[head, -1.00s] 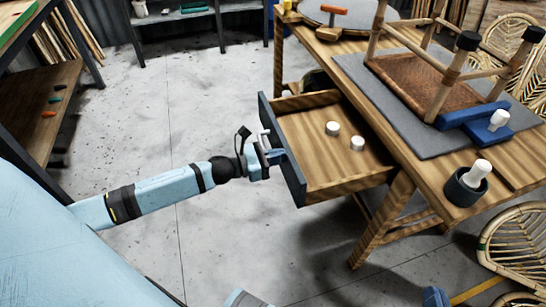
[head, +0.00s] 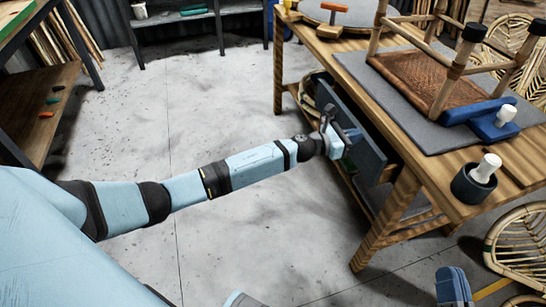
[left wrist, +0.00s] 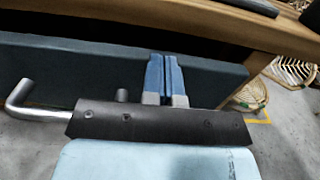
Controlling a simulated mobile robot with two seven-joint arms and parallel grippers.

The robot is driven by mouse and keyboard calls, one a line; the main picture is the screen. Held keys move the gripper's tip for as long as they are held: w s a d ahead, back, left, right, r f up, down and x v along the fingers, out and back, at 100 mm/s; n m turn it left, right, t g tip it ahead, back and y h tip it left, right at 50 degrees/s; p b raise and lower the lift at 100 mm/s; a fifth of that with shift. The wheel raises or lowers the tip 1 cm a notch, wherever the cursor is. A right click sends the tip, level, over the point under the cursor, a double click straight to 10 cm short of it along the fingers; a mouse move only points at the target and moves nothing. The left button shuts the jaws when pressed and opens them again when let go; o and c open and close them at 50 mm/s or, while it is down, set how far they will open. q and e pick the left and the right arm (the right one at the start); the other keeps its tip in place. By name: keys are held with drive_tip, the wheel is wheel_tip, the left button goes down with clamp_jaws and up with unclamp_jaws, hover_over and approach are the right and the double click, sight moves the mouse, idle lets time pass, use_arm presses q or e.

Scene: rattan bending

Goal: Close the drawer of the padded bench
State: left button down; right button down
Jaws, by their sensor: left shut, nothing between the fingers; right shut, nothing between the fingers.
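The padded bench (head: 420,175) is a wooden table with a grey pad on top. Its drawer front (head: 362,140) is a dark blue panel, now close to the bench frame. A short wooden strip of drawer side shows behind it, so it stands out slightly; the inside is hidden. In the left wrist view the panel (left wrist: 60,65) spans the picture below the tabletop edge, with a silver handle (left wrist: 22,95) at left. My left gripper (head: 352,134) is shut and empty, its blue fingertips (left wrist: 163,58) at the panel. My right gripper (head: 453,285) is shut near the bottom edge.
A rattan stool frame (head: 430,75), blue clamp (head: 490,118) and dark cup with a white-handled tool (head: 475,180) are on the bench. Rattan chairs (head: 520,240) stand at right. A shelf (head: 45,110) is at left. The floor between is clear.

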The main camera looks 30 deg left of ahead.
use_arm(q)
drive_tip(key=shift+x, duration=1)
use_arm(e)
drive_tip(key=shift+a+r+t, duration=0.2)
drive_tip(key=shift+r+t, duration=0.2)
drive_tip(key=shift+r, duration=0.3)
drive_tip(key=shift+f, duration=0.15)
